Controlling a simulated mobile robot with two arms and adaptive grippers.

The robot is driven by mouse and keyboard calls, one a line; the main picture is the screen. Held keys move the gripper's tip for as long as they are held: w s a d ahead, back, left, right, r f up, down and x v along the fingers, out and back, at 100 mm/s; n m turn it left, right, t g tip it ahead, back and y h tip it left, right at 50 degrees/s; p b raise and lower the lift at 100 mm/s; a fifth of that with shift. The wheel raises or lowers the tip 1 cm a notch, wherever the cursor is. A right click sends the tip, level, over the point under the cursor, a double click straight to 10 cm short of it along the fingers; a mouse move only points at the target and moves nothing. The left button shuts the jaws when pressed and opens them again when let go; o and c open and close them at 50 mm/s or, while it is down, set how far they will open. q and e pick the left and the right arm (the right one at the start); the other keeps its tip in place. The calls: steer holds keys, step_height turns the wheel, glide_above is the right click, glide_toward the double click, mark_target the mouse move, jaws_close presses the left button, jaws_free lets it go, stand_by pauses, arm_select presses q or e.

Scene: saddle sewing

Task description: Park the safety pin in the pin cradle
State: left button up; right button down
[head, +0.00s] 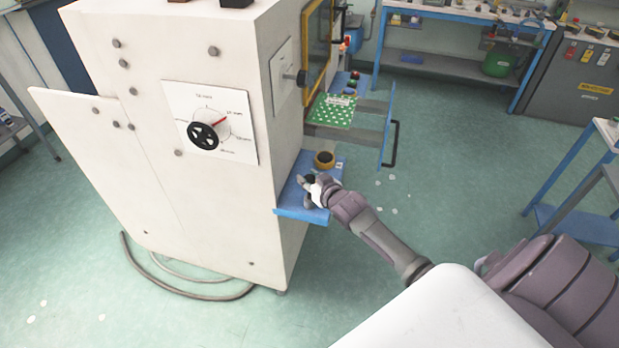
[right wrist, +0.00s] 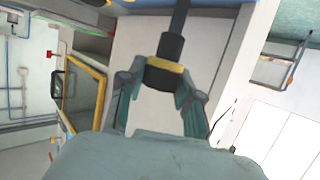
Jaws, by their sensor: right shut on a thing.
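My right gripper (head: 312,186) is over the small blue shelf (head: 303,214) on the side of the white cabinet. In the right wrist view the right gripper (right wrist: 160,92) has its fingers on either side of a black rod with a thick collar and a yellow band, which looks like the safety pin (right wrist: 170,47). It is shut on this pin. In the head view the pin is mostly hidden by the hand. A round dark and tan ring-shaped holder (head: 325,159), possibly the pin cradle, is on the shelf just behind the hand. My left gripper is not in view.
The white cabinet (head: 200,70) with a black dial (head: 203,135) stands left of the hand. Above and behind the shelf are a green perforated board (head: 333,110) and a blue frame with a black handle (head: 391,145). Open green floor (head: 450,190) lies to the right.

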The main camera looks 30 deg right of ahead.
steer(key=shift+f+b, duration=1.6)
steer(key=shift+f, duration=0.5)
stand_by(0.3)
steer(key=c, duration=0.7)
jaws_free()
steer(key=v, duration=1.2)
steer(key=shift+f, duration=0.1)
